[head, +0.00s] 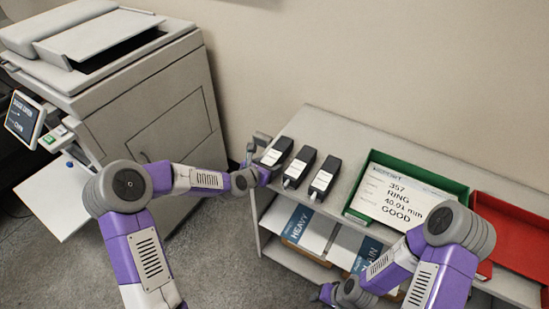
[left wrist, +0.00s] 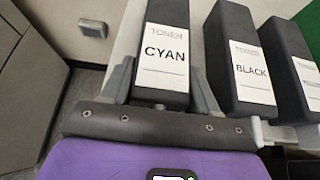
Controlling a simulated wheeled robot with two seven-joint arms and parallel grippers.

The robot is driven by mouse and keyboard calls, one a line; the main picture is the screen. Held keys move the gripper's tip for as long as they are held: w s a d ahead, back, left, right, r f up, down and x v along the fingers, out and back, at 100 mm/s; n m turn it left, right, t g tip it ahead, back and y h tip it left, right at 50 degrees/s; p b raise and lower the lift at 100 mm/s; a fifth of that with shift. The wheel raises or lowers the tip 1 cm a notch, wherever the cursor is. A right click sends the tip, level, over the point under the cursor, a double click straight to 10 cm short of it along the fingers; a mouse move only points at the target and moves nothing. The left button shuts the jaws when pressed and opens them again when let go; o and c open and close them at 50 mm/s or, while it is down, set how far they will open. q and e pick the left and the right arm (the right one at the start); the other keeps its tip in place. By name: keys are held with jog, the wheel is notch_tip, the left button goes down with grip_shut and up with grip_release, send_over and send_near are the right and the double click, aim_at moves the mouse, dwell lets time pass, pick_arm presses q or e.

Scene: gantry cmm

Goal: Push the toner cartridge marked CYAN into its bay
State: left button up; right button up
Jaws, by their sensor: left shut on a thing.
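The toner cartridge marked CYAN (left wrist: 166,50) is a black block with a white label, standing on the grey shelf's top; in the head view it is the leftmost cartridge (head: 278,151) of the row. My left gripper (left wrist: 162,90) has one finger on each side of it and is shut on it; it also shows in the head view (head: 258,166). My right gripper (head: 328,293) is low at the bottom of the head view, in front of the shelf; its fingers are too unclear to read. The printer (head: 165,110) stands at left; its toner bay is not visible.
The BLACK cartridge (left wrist: 240,60) is close to the right of CYAN, with another cartridge (head: 324,177) beyond. A green tray (head: 455,186) with a card and a red tray (head: 515,225) lie further right. A white panel (head: 58,200) and a screen (head: 24,119) project from the printer. Floor lies between printer and shelf.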

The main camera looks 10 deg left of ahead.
aim_at(272, 156)
pick_arm(q)
jog(key=shift+r, duration=0.15)
dwell(0.4)
jog(key=shift+r+p, duration=0.8)
jog(key=shift+r, duration=0.65)
jog(key=shift+w+r, duration=0.1)
